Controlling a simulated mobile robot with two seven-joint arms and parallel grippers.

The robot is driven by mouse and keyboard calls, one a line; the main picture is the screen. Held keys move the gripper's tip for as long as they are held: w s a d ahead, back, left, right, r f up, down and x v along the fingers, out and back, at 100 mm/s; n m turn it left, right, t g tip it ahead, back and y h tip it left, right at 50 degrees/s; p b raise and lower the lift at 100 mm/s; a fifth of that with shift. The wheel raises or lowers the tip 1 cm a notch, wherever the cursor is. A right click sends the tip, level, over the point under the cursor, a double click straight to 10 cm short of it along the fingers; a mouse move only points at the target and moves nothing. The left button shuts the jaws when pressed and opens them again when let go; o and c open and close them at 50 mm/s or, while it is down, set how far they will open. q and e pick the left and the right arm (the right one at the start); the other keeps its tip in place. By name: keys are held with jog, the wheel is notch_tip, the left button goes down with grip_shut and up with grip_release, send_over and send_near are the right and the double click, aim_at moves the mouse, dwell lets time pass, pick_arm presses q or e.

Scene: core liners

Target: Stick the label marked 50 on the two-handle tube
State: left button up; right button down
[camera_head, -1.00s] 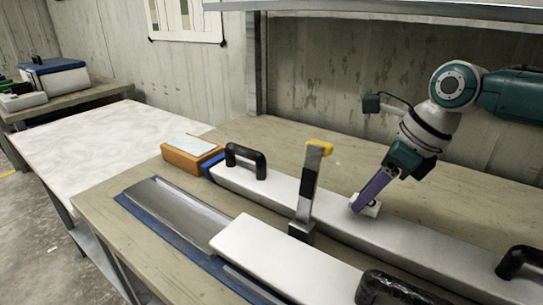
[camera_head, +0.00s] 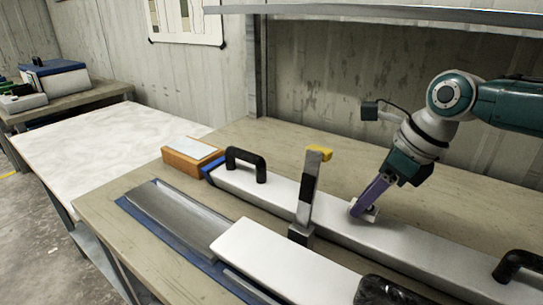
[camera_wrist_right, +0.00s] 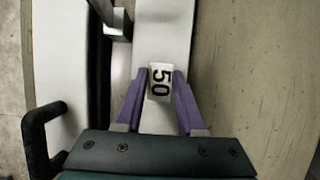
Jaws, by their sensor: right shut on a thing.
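The two-handle tube (camera_head: 420,246) is a long white-grey box section lying along the bench, with a black handle (camera_head: 246,157) at its left end and another (camera_head: 517,262) at its right. My right gripper (camera_head: 362,211) points down at the tube's top between the handles. Its purple fingers are shut on the small white label marked 50 (camera_wrist_right: 160,82), which also shows in the head view (camera_head: 371,214). The label is at the tube's top face; I cannot tell whether it touches. The left gripper is not in view.
An upright post with a yellow top (camera_head: 318,153) stands left of my right gripper. In front lie a white cover piece (camera_head: 285,262), a grey channel (camera_head: 180,213) and a dark object (camera_head: 390,290). An orange-brown block (camera_head: 190,160) sits at the far left.

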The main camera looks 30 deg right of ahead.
jog(key=shift+f+b, duration=0.45)
jog(key=shift+f, duration=0.7)
dwell(0.4)
grip_release()
dwell(0.7)
notch_tip(320, 180, up, 7)
jog(key=p, duration=0.9)
jog(key=shift+r, duration=0.1)
dwell(0.8)
